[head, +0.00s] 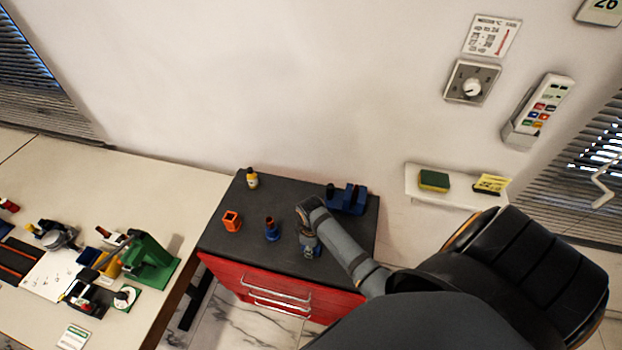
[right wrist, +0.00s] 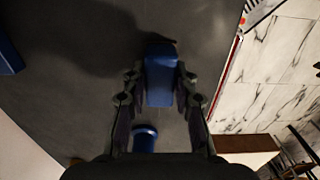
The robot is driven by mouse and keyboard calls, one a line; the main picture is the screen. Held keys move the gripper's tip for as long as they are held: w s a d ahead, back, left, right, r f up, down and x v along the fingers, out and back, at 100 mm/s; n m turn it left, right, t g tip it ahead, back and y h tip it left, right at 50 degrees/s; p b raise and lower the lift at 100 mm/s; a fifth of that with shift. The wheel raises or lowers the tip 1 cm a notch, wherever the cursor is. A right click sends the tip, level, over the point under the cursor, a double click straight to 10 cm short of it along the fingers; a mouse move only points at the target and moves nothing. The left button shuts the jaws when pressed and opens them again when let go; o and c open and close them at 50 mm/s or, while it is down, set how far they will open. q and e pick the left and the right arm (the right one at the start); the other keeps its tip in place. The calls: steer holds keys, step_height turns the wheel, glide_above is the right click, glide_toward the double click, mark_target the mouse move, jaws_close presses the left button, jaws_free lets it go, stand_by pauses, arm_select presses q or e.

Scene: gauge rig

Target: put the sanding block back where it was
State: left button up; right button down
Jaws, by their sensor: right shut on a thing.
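My right gripper (head: 311,243) is over the dark top of the red cabinet, near its front edge. In the right wrist view, my right gripper (right wrist: 160,92) is shut on a blue block (right wrist: 160,72), which I take to be the sanding block. Its fingers press both sides of it. In the head view the block is mostly hidden by the gripper and arm. I cannot tell whether it touches the cabinet top. My left gripper is not in view.
A wall shelf (head: 456,201) carries a green-yellow sponge (head: 434,181). A cluttered bench (head: 125,176) stands left.

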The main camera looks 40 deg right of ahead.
steer(key=c, duration=1.1)
jaws_free()
steer(key=shift+o, duration=0.2)
step_height(320, 180, up, 12)
steer(key=b, duration=0.2)
steer(key=shift+r+b, duration=0.15)
steer(key=shift+b, duration=0.15)
